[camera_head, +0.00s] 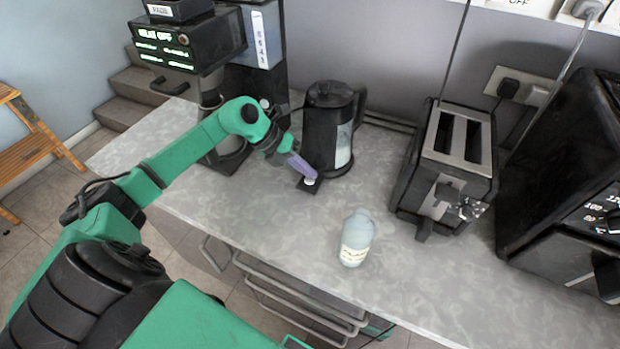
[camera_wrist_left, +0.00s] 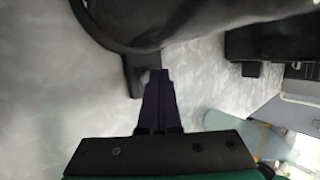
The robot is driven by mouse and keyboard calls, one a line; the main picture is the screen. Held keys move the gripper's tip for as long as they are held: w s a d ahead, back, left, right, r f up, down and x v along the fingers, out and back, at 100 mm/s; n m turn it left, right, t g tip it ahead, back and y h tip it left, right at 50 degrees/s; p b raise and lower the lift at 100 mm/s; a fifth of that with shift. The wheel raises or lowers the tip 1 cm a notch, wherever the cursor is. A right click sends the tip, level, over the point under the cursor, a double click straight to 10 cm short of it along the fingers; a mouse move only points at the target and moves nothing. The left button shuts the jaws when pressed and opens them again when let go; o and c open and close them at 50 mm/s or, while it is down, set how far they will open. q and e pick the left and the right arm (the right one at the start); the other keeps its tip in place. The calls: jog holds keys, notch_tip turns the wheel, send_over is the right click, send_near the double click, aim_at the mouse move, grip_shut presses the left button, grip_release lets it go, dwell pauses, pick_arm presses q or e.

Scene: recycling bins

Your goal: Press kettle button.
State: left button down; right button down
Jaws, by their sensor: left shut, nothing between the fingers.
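The black kettle (camera_head: 326,120) stands upright on the grey counter, with a clear level window on its side. Its button (camera_head: 309,182) is a light disc on a small black tab at the front of its base. My left gripper (camera_head: 306,175) is shut and empty, its purple fingertips at the button; I cannot tell if they press it. In the left wrist view the shut fingertips (camera_wrist_left: 158,76) overlap the black tab (camera_wrist_left: 137,72) beside the dark kettle body (camera_wrist_left: 165,20), and they mostly hide the button. My right gripper is not in view.
A pale bottle (camera_head: 357,238) stands on the counter (camera_head: 265,215) to the front right. A toaster (camera_head: 450,165) and a black oven (camera_head: 570,190) stand to the right. A coffee machine (camera_head: 195,45) is behind my left arm. The front middle of the counter is clear.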

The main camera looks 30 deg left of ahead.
pick_arm(q)
jog(key=shift+f, duration=0.2)
jog(key=shift+r+p, duration=0.45)
jog(key=shift+r, duration=0.4)
notch_tip(320, 180, up, 5)
jog(key=p, duration=0.3)
jog(key=shift+r+p, duration=0.1)
jog(key=shift+p, duration=0.25)
jog(key=shift+f, duration=0.2)
